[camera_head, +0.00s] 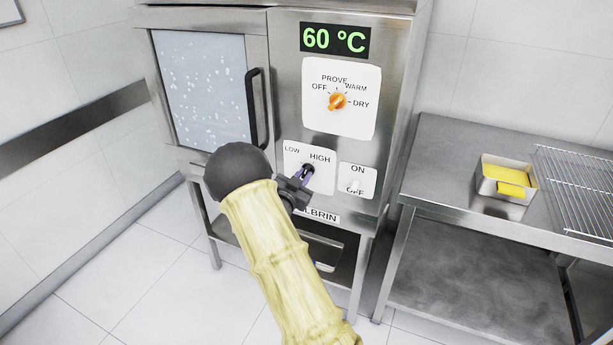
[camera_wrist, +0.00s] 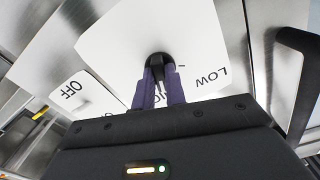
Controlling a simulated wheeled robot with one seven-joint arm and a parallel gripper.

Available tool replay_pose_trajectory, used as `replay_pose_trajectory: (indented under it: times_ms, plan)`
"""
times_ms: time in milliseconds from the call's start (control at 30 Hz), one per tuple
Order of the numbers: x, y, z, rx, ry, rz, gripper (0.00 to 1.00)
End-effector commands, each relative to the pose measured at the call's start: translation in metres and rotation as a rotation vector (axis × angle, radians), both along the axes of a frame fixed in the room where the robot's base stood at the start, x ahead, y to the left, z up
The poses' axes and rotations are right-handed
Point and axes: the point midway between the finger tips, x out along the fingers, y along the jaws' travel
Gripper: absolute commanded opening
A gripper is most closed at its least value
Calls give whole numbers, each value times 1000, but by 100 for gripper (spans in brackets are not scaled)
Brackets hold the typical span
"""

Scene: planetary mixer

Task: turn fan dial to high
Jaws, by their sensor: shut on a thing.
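The fan dial (camera_head: 308,169) is a small black knob on a white plate (camera_head: 293,158) marked LOW and HIGH, low on the steel cabinet's front. My gripper (camera_head: 304,175) reaches it from below, its purple fingers shut on the knob. In the wrist view the black dial (camera_wrist: 159,61) sits between the tips of my gripper (camera_wrist: 160,78), against the white plate. The LOW word shows there at right; another word is partly hidden behind the fingers. The dial's pointer direction cannot be told.
An ON/OFF switch plate (camera_head: 357,181) is close to the right of my gripper. A door handle (camera_head: 257,108) stands out at left. A steel table (camera_head: 440,165) is at right.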

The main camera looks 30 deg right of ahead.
Motion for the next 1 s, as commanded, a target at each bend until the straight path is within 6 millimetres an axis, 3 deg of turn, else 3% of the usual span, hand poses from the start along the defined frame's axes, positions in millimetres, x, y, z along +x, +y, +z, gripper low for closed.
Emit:
replay_pose_trajectory:
  times_ms: [700, 733, 833, 1000]
  plan:
    - [2, 0, -2, 136, -173, 6, 0]
    - [2, 1, 0, 135, -170, 6, 19]
    - [2, 1, 1, 134, -168, 5, 38]
    - [1, 1, 0, 132, -169, 3, 40]
